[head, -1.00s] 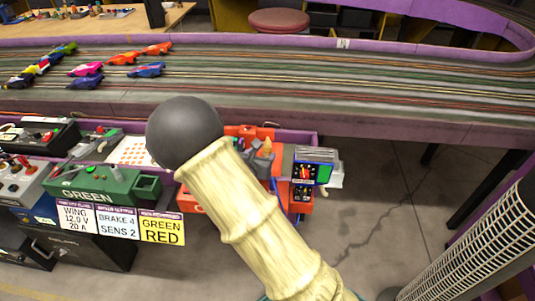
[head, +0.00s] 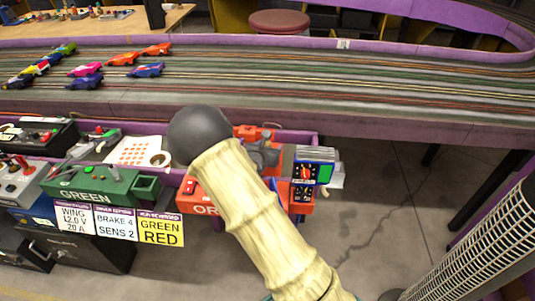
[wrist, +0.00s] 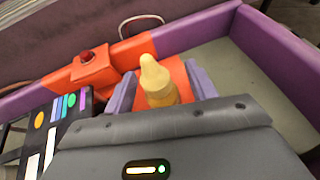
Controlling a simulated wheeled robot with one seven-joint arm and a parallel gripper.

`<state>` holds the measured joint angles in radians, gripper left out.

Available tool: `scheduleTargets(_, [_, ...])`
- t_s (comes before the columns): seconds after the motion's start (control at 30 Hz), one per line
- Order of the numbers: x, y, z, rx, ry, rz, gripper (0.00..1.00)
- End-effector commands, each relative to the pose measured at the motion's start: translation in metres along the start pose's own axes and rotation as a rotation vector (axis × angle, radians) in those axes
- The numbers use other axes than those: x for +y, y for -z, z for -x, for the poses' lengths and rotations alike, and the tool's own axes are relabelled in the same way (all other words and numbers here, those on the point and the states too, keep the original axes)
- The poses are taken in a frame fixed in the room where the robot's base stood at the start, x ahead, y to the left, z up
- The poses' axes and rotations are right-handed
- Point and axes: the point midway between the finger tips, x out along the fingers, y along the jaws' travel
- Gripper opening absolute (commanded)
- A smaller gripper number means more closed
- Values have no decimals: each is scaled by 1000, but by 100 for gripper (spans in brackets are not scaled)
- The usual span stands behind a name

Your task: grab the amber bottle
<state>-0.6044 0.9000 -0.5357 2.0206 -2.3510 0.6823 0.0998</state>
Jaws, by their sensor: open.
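The amber bottle (wrist: 159,90) stands in the wrist view with its pale pointed nozzle up, in front of an orange surface. My gripper (wrist: 161,88) is open, with one grey-lavender finger on each side of the bottle. No clear contact between fingers and bottle shows, and the bottle's lower part is hidden behind my grey gripper body. In the head view my gripper (head: 264,154) is over the orange station at the purple-edged shelf, partly covered by my arm. I cannot make out the bottle there.
A red button on an orange box (wrist: 88,62) and a dark panel with coloured marks (wrist: 60,120) lie left of the gripper. A purple rim (wrist: 270,45) bounds the shelf. A tape roll (head: 159,158) and green station (head: 90,187) sit to the left.

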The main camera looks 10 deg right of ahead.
Motion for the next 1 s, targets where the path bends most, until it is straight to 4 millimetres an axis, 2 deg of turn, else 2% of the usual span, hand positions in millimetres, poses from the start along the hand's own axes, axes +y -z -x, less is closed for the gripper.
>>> scheduleTargets(0.1, [0, 0, -6, 0, 0, 1, 57])
scheduleTargets(0.57, [0, 0, -6, 0, 0, 1, 57])
scheduleTargets(0.6, [0, 0, -6, 0, 0, 1, 55])
scheduleTargets(0.83, [0, 0, -6, 0, 0, 0, 9])
scheduleTargets(1.0, [0, 0, -6, -1, 0, 0, 8])
